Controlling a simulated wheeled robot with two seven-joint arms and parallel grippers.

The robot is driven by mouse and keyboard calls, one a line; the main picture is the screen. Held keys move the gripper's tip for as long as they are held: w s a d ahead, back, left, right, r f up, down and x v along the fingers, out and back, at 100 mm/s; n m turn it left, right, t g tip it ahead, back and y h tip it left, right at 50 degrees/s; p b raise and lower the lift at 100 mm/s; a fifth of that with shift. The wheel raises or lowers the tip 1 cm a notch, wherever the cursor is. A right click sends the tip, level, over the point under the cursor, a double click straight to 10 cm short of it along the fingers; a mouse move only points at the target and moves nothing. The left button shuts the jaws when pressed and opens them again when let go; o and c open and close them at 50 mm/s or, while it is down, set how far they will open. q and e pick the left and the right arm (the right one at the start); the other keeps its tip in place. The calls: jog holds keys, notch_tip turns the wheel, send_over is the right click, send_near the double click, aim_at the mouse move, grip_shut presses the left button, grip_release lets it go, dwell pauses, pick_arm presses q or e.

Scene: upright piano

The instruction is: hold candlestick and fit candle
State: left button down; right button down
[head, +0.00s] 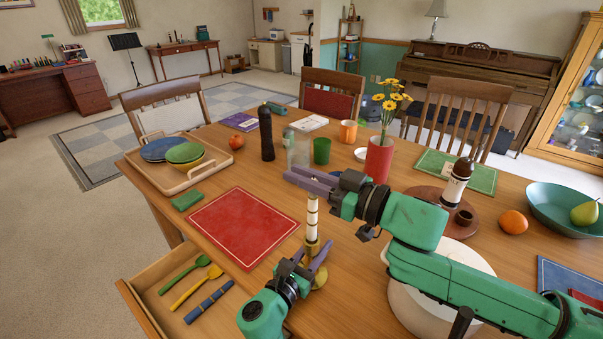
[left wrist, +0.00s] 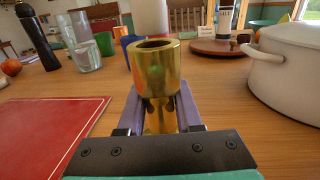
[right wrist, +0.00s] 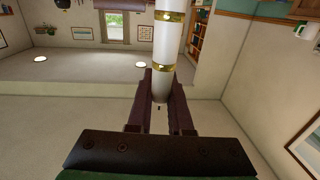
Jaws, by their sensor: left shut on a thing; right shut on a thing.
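The white candle with gold bands (head: 312,214) hangs about upright below my right gripper (head: 312,182), which is shut on one end. That end shows between the fingers in the right wrist view (right wrist: 160,84). The brass candlestick (head: 311,248) is below it, with my left gripper (head: 312,262) shut around its stem. In the left wrist view the candlestick's cup (left wrist: 156,70) is upright, its mouth open and empty. In the head view the candle's lower end lines up with the cup, but no candle shows above the cup in the left wrist view.
A red placemat (head: 243,226) lies left of the grippers. An open drawer (head: 150,295) with utensils juts from the table's front. A white pot (head: 410,305) stands under my right arm. A red vase with yellow flowers (head: 379,160) and a dark mill (head: 267,135) stand behind.

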jog(key=shift+f, duration=0.25)
jog(key=shift+f, duration=0.35)
jog(key=shift+f, duration=1.15)
dwell(1.4)
jog(key=c, duration=0.8)
grip_release()
jog(key=shift+o, duration=0.2)
jog(key=v, duration=1.2)
